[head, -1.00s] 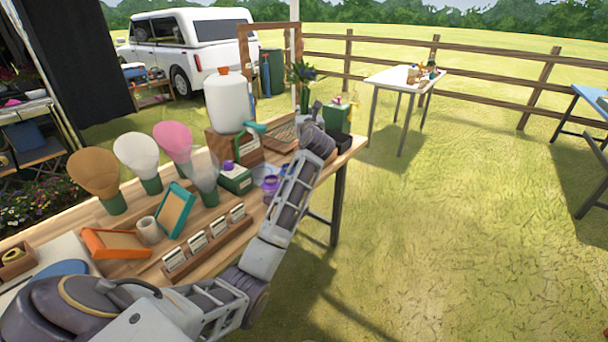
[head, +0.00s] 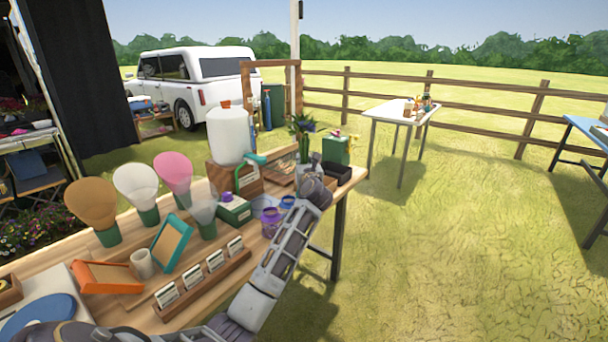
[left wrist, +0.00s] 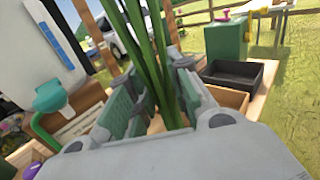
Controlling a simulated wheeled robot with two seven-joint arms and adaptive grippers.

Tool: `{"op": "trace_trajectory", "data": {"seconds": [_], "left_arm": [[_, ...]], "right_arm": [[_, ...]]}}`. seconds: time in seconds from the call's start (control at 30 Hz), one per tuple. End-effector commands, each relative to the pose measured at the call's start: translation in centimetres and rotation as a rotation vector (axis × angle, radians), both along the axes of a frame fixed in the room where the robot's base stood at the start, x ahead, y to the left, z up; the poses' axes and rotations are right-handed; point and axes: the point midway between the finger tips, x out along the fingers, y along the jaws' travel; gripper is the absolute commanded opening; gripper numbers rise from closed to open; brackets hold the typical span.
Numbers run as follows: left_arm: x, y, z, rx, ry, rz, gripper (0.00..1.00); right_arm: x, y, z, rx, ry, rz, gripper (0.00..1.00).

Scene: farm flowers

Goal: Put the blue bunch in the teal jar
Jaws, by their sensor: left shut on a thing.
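The blue bunch (head: 303,126) has dark blue-violet heads and long green stems. It stands upright in my left gripper (head: 309,170) above the far right end of the wooden table. In the left wrist view, the green stems (left wrist: 150,50) run between the two fingers of my left gripper (left wrist: 156,98), which is shut on them. The flower heads are outside that view. I cannot make out the teal jar for certain in either view; my arm and gripper hide part of the table. My right gripper is not in view.
A white dispenser (head: 228,135) with a teal tap stands behind. A green box (head: 336,150) and black tray (head: 337,171) are near the table's right end.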

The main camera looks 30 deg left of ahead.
Motion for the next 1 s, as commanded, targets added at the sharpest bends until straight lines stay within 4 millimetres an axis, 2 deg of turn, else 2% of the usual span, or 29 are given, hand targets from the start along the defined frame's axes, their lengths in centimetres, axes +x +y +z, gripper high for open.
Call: {"op": "trace_trajectory", "data": {"seconds": [0.27,0.43,0.6,1.0], "left_arm": [[0.0,0.0,-1.1,0.002,0.001,0.0,0.0],[0.0,0.1,-2.8,0.002,0.001,0.0,0.0],[0.0,0.0,-4.0,0.001,0.001,-0.001,0.0],[0.0,0.0,-4.2,0.001,-0.001,0.0,0.0]], "right_arm": [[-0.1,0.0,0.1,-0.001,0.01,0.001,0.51],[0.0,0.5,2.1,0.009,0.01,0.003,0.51],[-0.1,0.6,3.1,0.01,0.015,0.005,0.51],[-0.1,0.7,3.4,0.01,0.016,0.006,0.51]]}}
